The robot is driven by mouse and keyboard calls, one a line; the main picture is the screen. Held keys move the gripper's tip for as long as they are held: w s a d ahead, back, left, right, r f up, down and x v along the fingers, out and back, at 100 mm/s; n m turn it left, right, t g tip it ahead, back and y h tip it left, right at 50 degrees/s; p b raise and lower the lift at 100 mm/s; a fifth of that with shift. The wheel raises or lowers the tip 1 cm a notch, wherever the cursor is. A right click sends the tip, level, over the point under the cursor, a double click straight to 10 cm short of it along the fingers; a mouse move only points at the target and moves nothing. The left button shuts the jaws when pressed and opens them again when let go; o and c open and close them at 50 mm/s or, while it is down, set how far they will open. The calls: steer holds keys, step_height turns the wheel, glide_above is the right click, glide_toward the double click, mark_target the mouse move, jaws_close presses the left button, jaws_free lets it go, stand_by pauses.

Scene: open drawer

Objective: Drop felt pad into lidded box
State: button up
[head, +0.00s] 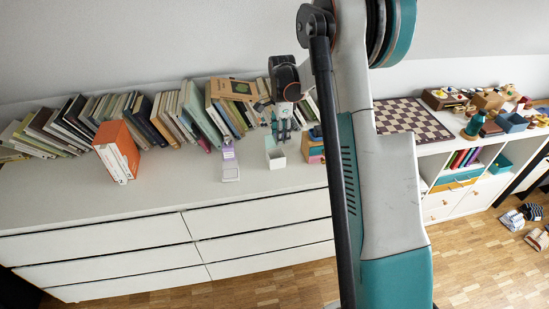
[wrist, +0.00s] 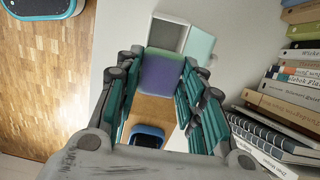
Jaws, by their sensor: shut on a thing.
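My gripper (head: 283,128) hangs above the dresser top, just behind and above the lidded box. In the wrist view its teal fingers (wrist: 161,92) are shut on the felt pad (wrist: 162,75), a flat purple-blue piece. I cannot make out the pad in the head view. The lidded box (head: 276,160) is small and white, with its mint lid (wrist: 200,46) standing open on the side toward the books. The box also shows in the wrist view (wrist: 167,34), beyond the pad, which overlaps its near part. The pad appears above the box, not inside it.
A wooden block-like thing with a blue part (head: 316,148) stands right of the box. A lavender object (head: 230,172) stands left of it. A row of books (head: 180,108) lines the wall behind. The dresser top (head: 80,190) is clear at front left.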

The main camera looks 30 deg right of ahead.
steer(key=shift+f+b, duration=0.3)
steer(key=shift+f, duration=0.6)
steer(key=o, duration=0.8)
steer(key=shift+r, duration=0.1)
step_height(320, 180, up, 12)
steer(key=shift+f, duration=0.1)
steer(key=shift+a, duration=0.1)
